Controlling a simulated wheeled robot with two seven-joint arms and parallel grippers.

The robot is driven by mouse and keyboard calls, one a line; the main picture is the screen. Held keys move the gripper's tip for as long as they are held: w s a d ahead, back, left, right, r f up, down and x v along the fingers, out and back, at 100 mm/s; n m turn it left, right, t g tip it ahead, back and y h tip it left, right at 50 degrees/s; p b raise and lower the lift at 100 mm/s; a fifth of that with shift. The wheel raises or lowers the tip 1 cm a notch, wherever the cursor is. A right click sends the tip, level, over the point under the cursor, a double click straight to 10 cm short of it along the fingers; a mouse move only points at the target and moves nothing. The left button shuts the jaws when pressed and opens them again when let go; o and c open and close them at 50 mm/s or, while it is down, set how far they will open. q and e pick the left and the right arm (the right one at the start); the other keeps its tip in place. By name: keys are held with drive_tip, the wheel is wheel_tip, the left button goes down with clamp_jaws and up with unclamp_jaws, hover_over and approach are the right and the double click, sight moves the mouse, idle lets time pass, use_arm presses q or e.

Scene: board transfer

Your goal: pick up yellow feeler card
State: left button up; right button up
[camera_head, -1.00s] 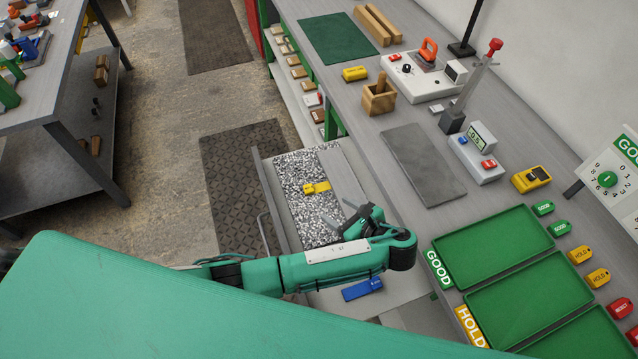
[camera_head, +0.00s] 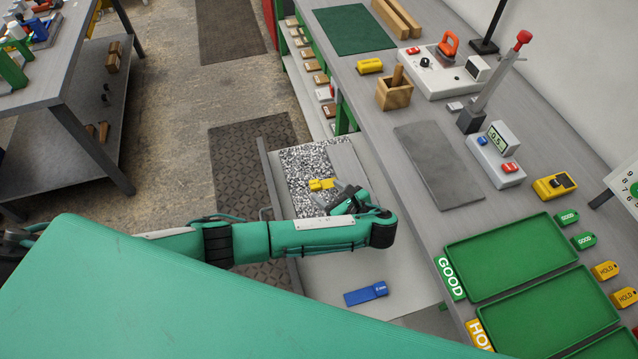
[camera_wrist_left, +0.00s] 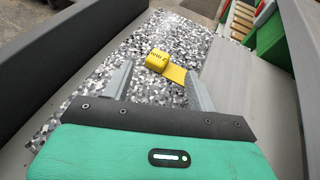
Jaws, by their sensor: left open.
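The yellow feeler card (camera_head: 322,184) lies on the speckled foam surface (camera_head: 308,158) inside an open drawer at the bench's left side. It also shows in the left wrist view (camera_wrist_left: 166,66), lying flat with small dark print on its raised end. My left gripper (camera_head: 347,190) is open and empty, close to the card on its near right side in the head view. My right gripper does not show.
A blue card (camera_head: 366,294) lies in the drawer's bare near part. Drawer walls (camera_wrist_left: 55,55) flank the gripper. The workbench holds a grey plate (camera_head: 438,163), a wooden box (camera_head: 394,94), gauges and green trays (camera_head: 510,256). Another table (camera_head: 60,110) stands at left.

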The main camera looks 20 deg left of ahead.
sight(317, 185)
use_arm(q)
drive_tip(key=p+x, duration=0.1)
drive_tip(key=x, duration=0.4)
drive_tip(key=shift+s+a, duration=0.1)
drive_tip(key=c, duration=1)
